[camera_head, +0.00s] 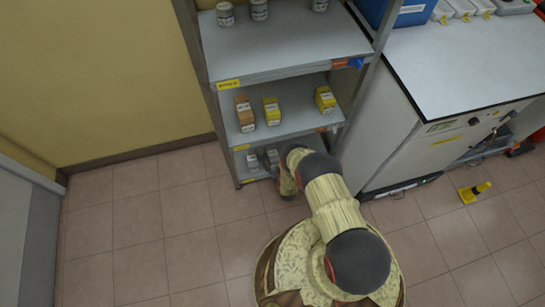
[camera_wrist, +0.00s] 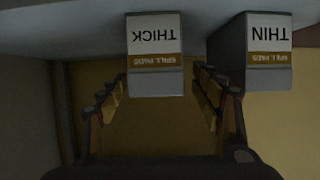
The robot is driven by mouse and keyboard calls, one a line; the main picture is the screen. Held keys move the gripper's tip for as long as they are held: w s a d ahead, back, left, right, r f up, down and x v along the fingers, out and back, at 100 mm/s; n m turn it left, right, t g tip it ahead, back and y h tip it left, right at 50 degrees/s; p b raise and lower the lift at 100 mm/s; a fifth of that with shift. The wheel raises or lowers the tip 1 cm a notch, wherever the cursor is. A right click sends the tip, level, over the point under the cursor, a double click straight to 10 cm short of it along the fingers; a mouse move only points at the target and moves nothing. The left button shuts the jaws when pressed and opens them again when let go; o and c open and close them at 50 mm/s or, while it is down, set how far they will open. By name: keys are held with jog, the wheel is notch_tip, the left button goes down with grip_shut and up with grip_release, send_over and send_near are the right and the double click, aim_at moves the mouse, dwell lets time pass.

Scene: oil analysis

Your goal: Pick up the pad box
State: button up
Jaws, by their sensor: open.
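Two pad boxes appear in the wrist view, which looks upside down: a grey and white box marked THICK (camera_wrist: 155,75) with a brown SPILL PADS band, and a similar box marked THIN (camera_wrist: 268,72) to its right. Both stand on a pale shelf surface (camera_wrist: 70,38). My gripper (camera_wrist: 160,82) is open, with one finger on each side of the THICK box in the picture. I cannot tell whether the box is within the fingers' reach, and no contact shows. In the head view, small grey boxes (camera_head: 253,163) sit on the low shelf, and my arm hides the gripper.
The grey shelf rack (camera_head: 285,52) stands against the yellow wall. Its middle shelf holds an orange box (camera_head: 245,115) and yellow boxes (camera_head: 272,111); jars (camera_head: 259,10) stand above. A white-topped bench (camera_head: 465,60) is to the right. Tiled floor at left is clear.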

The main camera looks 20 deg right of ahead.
aim_at(272, 153)
jog(key=b+x, duration=0.1)
jog(key=x, duration=0.3)
jog(key=shift+d+b, duration=0.2)
jog(key=shift+b, duration=0.15)
jog(key=shift+r, duration=0.1)
jog(key=shift+c, duration=1.3)
jog(key=c, duration=1.1)
jog(key=shift+r, duration=0.1)
